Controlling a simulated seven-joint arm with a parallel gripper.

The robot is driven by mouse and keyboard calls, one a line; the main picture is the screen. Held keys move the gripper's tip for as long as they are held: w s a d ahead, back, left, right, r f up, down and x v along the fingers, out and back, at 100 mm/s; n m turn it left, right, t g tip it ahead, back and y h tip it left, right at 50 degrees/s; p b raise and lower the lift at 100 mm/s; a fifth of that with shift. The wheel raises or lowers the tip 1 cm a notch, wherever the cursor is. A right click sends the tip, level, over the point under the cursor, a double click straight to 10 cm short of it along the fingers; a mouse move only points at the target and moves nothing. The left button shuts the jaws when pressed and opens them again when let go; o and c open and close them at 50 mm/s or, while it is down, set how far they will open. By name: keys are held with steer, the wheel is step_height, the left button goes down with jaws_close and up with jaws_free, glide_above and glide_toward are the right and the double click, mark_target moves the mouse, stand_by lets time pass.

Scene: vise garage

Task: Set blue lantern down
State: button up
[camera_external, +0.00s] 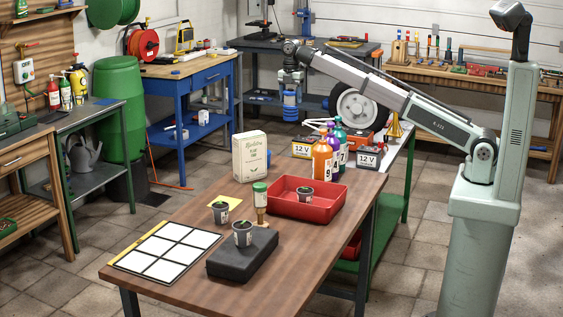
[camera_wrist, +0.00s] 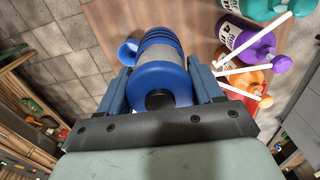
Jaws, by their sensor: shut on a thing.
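The blue lantern (camera_external: 291,104) is a blue cylinder with ridged blue bands and a grey middle. My gripper (camera_external: 291,82) is shut on it and holds it in the air, beyond the far end of the brown table in the outside view. In the wrist view the lantern (camera_wrist: 160,78) sits between the two blue-grey fingers of my gripper (camera_wrist: 160,90), its dark-centred round end facing the camera. A small round blue piece (camera_wrist: 129,51) shows beside it; I cannot tell whether it belongs to the lantern.
The brown table (camera_external: 190,245) bears a red tray (camera_external: 283,208), a white carton (camera_external: 250,156), a black block (camera_external: 242,256), a white grid sheet (camera_external: 165,249) and potted seedlings. Orange (camera_external: 322,160) and purple (camera_external: 332,145) bottles and batteries stand near its far end.

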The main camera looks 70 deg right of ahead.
steer(key=s+a+n, duration=0.2)
steer(key=a+n, duration=0.1)
steer(key=a, duration=1.4)
steer(key=s+a+r+n, duration=0.1)
steer(key=a+n, duration=0.2)
steer(key=a, duration=1.3)
steer(key=s+a+n, duration=0.2)
steer(key=a+n, duration=0.1)
steer(key=a, duration=1.4)
steer(key=s+a+n, duration=0.4)
steer(key=s+a, duration=1)
steer(key=a, duration=0.4)
steer(key=s+a+n, duration=0.3)
steer(key=s+a, duration=1)
steer(key=a, duration=0.6)
step_height(320, 180, down, 21)
steer(key=shift+d+f, duration=0.2)
steer(key=shift+d, duration=0.25)
steer(key=shift+f, duration=0.15)
